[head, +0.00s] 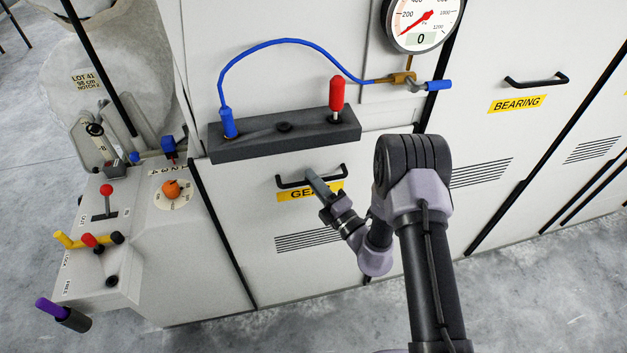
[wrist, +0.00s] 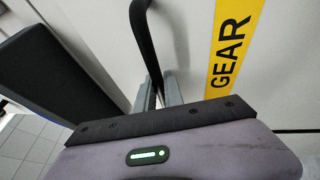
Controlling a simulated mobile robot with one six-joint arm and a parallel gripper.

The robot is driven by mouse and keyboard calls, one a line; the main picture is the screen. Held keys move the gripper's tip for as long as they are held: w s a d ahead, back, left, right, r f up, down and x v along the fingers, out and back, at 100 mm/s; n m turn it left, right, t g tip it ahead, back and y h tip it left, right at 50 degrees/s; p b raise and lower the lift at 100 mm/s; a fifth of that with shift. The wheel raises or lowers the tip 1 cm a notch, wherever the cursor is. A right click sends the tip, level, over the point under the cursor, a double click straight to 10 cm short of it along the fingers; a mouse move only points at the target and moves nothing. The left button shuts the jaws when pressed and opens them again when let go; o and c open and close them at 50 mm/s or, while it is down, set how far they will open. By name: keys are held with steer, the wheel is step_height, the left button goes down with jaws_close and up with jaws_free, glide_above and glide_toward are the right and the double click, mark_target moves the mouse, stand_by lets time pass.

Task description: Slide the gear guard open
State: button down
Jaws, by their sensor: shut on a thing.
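The gear guard (head: 268,230) is a white panel with a yellow GEAR label (head: 290,193), a vent grille and a black bar handle (head: 335,172) near its top. In the head view my gripper (head: 312,176) reaches the handle from the lower right, in front of the label. In the wrist view the gripper's grey fingers (wrist: 160,95) are shut on the black handle (wrist: 145,40), and the GEAR label (wrist: 230,55) stands to their right. The panel's lower right part is hidden behind my arm.
A dark grey block (head: 250,143) with a red-handled lever (head: 336,93) and a blue hose (head: 290,42) juts out just above the handle. A round gauge (head: 424,22) is above right. A control box (head: 100,240) with levers stands left. A BEARING panel (head: 530,140) is right.

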step_height(320, 180, down, 28)
steer(key=b, duration=1.9)
steer(key=shift+f, duration=0.15)
step_height(320, 180, down, 20)
steer(key=b, duration=0.3)
steer(key=shift+f, duration=0.15)
steer(key=c, duration=1.7)
jaws_free()
steer(key=v, duration=0.7)
steer(key=shift+s+d, duration=0.2)
steer(key=shift+d, duration=0.05)
